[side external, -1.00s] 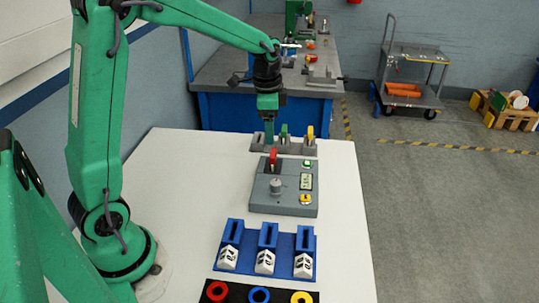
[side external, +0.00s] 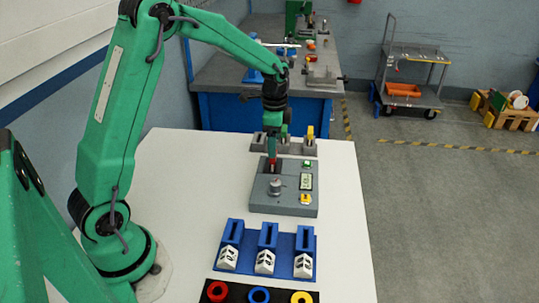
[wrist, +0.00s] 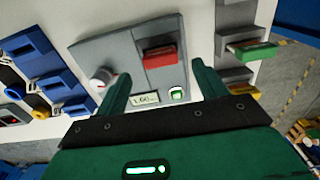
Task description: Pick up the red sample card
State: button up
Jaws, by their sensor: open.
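The red sample card (wrist: 160,54) stands in a slot of the grey device (wrist: 95,50), its top edge sticking out. In the side view the card (side external: 272,166) is partly hidden by my gripper (side external: 272,150), which is low over that end of the device (side external: 262,197). In the wrist view my gripper (wrist: 161,73) is open and empty, with the card between the lines of its two fingers, a little beyond the tips. I cannot tell whether a finger touches the card.
A grey holder (side external: 260,143) behind the device carries a green card (wrist: 257,51) and a yellow card (side external: 310,131). A knob (side external: 275,187) rises from the device. A blue slotted rack (side external: 250,240) and a black strip with coloured rings (side external: 258,296) lie in front.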

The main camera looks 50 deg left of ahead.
aim_at(273, 163)
jog(key=shift+f, duration=0.1)
jog(key=shift+a+f, duration=0.1)
jog(key=shift+f, duration=2.4)
jog(key=c, duration=1.1)
jog(key=shift+c, duration=0.2)
jog(key=shift+r, duration=0.1)
